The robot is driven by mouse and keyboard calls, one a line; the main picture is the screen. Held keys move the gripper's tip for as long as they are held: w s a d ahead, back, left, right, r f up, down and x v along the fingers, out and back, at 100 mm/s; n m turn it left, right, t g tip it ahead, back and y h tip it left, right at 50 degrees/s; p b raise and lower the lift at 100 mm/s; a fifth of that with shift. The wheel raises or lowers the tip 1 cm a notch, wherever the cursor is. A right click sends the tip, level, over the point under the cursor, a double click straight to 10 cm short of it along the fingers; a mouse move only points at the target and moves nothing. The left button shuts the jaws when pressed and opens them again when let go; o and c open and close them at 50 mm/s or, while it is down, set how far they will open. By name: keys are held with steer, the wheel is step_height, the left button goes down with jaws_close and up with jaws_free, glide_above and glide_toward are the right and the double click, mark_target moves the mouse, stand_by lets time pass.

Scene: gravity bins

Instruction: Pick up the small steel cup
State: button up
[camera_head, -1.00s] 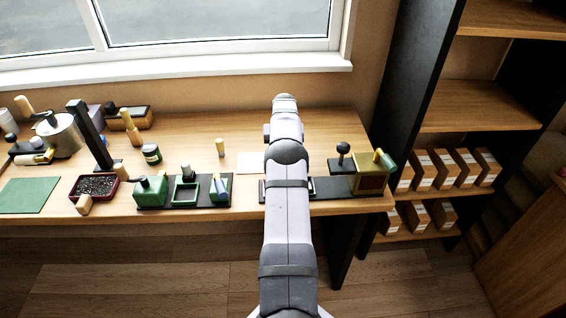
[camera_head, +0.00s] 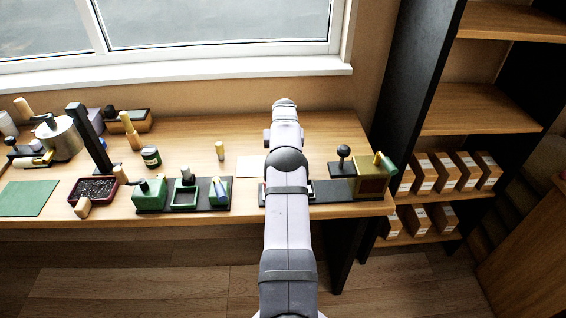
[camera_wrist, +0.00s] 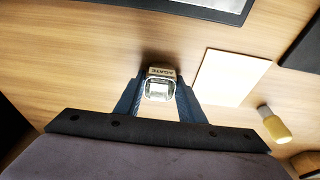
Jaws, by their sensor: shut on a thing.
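The small steel cup (camera_wrist: 158,84) shows in the wrist view between my fingertips. It is a small, shiny metal piece with a pale inside and a dark-lettered label that seems to read AGATE. My gripper (camera_wrist: 159,98) is shut on it, with one blue-grey finger on each side. The wooden tabletop lies behind it; I cannot tell whether the cup touches the wood. In the head view my own arm hides the gripper and the cup.
A white sheet (camera_wrist: 230,77) lies right of the cup, with a yellow-topped peg (camera_wrist: 274,125) beyond it. In the head view, green bins (camera_head: 150,194) and a dark red tray (camera_head: 94,190) stand left of my arm. A brass box (camera_head: 371,179) stands at the right.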

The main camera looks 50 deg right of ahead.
steer(key=shift+r+p, duration=0.55)
steer(key=shift+r, duration=0.55)
step_height(320, 180, up, 5)
steer(key=p, duration=0.3)
steer(key=shift+f, duration=0.15)
stand_by(0.4)
